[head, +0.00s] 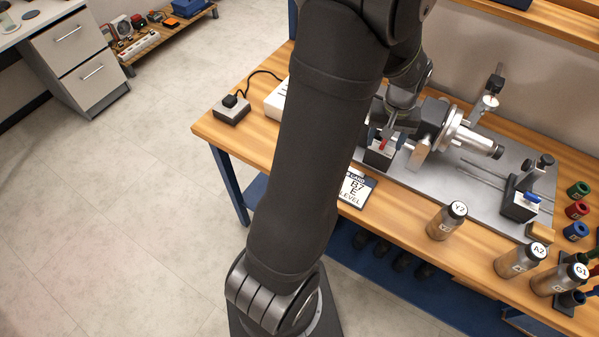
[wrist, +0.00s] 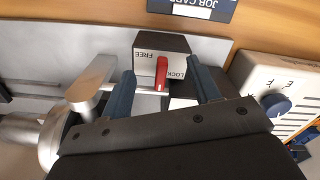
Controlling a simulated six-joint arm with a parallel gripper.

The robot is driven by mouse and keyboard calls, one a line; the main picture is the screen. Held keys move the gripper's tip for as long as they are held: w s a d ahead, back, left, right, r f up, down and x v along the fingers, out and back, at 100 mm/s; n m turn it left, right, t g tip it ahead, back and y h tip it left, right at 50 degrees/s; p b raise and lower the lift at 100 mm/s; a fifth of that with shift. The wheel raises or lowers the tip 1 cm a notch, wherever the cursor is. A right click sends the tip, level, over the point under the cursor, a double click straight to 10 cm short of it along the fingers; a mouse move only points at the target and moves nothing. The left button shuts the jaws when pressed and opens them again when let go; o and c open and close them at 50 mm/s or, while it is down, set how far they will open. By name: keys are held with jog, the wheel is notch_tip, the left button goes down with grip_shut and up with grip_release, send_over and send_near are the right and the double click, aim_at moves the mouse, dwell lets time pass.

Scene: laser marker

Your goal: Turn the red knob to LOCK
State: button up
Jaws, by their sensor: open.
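The red knob (wrist: 162,73) is a narrow lever on a dark block with a light label plate (wrist: 146,67), marked FREE on the left and LOCK on the right in the wrist view. The lever stands nearly upright in that picture, between the two words. My gripper (wrist: 164,84) is open, one blue finger on each side of the knob, with a visible gap on both sides. In the head view the red knob (head: 384,143) shows small below my gripper (head: 388,131), partly covered by it.
A metal spindle fixture (head: 462,138) stands beside the knob block on the grey plate. A white box with a blue dial (wrist: 277,105) is close on the right in the wrist view. A job card (head: 355,188) lies at the bench's front. Bottles (head: 447,221) stand farther right.

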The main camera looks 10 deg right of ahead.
aim_at(385, 141)
jog(key=m, duration=0.3)
jog(key=shift+w+d+r+m, duration=0.1)
jog(key=shift+w+r+m, duration=0.05)
jog(key=shift+m, duration=0.25)
notch_tip(385, 141, up, 18)
jog(key=s+a+n+t+h, duration=0.1)
jog(key=s+a, duration=0.2)
jog(key=a, duration=0.4)
jog(key=s+a+n+t+h, duration=0.1)
jog(key=s+a, duration=0.1)
jog(key=a, duration=0.6)
jog(key=s+a+f+n+t, duration=0.1)
jog(key=s+a+f+t, duration=0.1)
jog(key=s+a+f, duration=0.5)
jog(key=shift+s+a+f+n+t, duration=0.15)
jog(key=shift+s+a+n+t, duration=0.25)
jog(key=shift+a, duration=1.25)
jog(key=shift+d, duration=0.1)
jog(key=w+d+r+m+g, duration=0.2)
jog(key=w+d+r, duration=0.5)
jog(key=d, duration=0.3)
jog(key=shift+w+d+g, duration=0.25)
jog(key=shift+w+g, duration=0.05)
jog(key=shift+w, duration=0.05)
